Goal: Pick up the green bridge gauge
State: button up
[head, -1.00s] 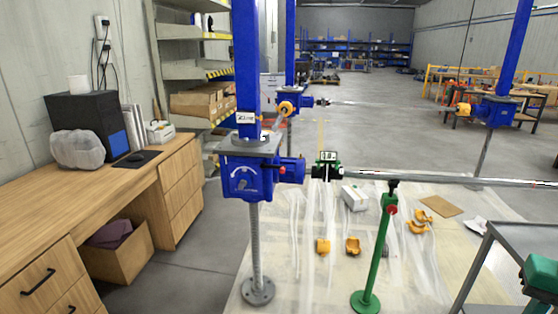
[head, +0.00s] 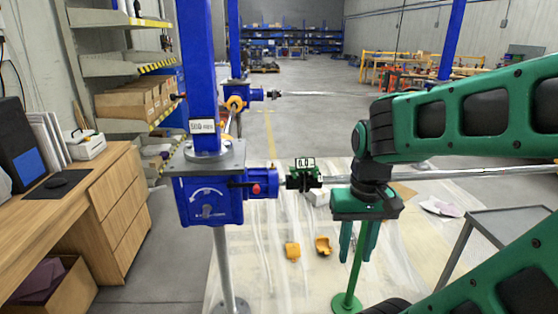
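The green bridge gauge (head: 304,172) sits on the shaft coupling just right of the blue screw jack. It has a small display on top, which seems to read 0.0, and dark feet that straddle the coupling. My gripper (head: 358,242) points down to the right of the gauge, apart from it in the picture. Its two green fingers are spread with a gap between them, and I see nothing held. The gripper hides the top of the green stand (head: 351,285) and part of the shaft.
The blue screw jack (head: 212,198) with its tall column stands left of the gauge. The steel shaft (head: 450,172) runs right behind my arm. Orange coupling parts (head: 323,245) lie on the plastic-covered floor. A wooden desk (head: 75,205) is at left, a grey metal table (head: 510,225) at right.

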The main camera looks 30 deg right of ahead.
aim_at(302, 164)
jog(key=z, duration=0.35)
jog(key=i, duration=0.95)
jog(key=z, duration=0.55)
